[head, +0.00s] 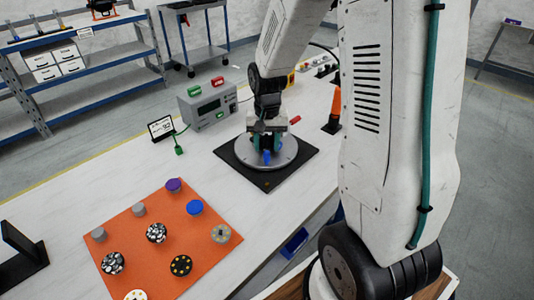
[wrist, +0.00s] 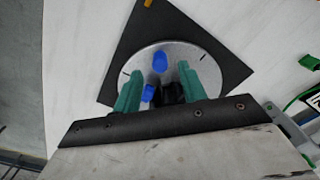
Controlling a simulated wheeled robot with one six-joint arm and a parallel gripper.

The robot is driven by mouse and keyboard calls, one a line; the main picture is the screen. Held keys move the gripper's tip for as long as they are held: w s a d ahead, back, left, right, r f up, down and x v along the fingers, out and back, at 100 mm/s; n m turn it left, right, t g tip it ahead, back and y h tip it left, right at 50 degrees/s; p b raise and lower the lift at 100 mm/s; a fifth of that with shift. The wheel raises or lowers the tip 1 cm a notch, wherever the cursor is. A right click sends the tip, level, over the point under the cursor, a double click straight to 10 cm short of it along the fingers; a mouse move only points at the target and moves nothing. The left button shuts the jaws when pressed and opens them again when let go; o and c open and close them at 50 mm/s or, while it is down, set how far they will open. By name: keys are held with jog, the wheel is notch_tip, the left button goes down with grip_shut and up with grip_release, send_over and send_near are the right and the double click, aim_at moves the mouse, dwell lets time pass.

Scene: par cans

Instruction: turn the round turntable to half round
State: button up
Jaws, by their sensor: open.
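The round turntable (head: 289,151) is a grey metal disc on a black square base (head: 228,156). In the wrist view the disc (wrist: 205,68) shows short dark marks near its rim. One blue peg (wrist: 160,62) stands on the disc just beyond my fingertips. A second, smaller blue piece (wrist: 149,93) and a dark block (wrist: 172,95) show between my fingers. My gripper (head: 266,143) is over the disc, pointing down, with its teal fingers apart. I cannot tell whether the fingers touch anything. My gripper partly hides the disc's far side in the head view.
An orange mat (head: 205,240) with several round caps lies front left. A grey box with a display (head: 209,107) and a small sign (head: 160,128) stand behind left. An orange cone (head: 334,112) stands right. White table is free between the mat and the base.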

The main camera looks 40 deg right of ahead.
aim_at(267, 152)
jog(key=shift+f, duration=2.15)
grip_shut()
